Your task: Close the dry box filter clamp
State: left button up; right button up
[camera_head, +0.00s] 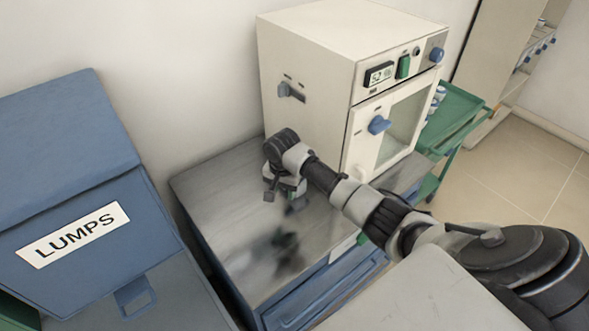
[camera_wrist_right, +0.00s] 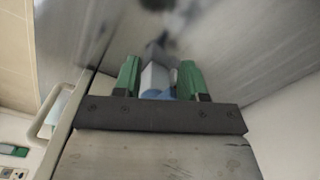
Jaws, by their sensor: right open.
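The dry box is the cream cabinet (camera_head: 305,60) standing on a metal-topped bench, with a display, a green switch and a glass door on its front. A small grey-blue lever (camera_head: 290,90) sits on its left side wall; I take it for the filter clamp, and I cannot tell its exact position. My right gripper (camera_head: 283,200) is open, pointing down over the bench top, below the lever and apart from it. In the right wrist view the gripper (camera_wrist_right: 160,78) shows green finger pads, with a grey and pale-blue piece between them that I cannot identify. My left gripper is out of view.
The bench top (camera_head: 215,195) is bare and reflective left of the box. A blue bin labelled LUMPS (camera_head: 75,225) stands at the left. The door has a blue knob (camera_head: 378,124). A green cart (camera_head: 455,115) stands behind at the right.

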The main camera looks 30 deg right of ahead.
jog(key=w+d+r+m, duration=0.5)
jog(key=d+r+m, duration=0.1)
jog(key=d+r, duration=0.25)
jog(key=f, duration=1)
jog(key=shift+w+a, duration=0.25)
jog(key=shift+a, duration=0.15)
jog(key=shift+c, duration=0.4)
grip_shut()
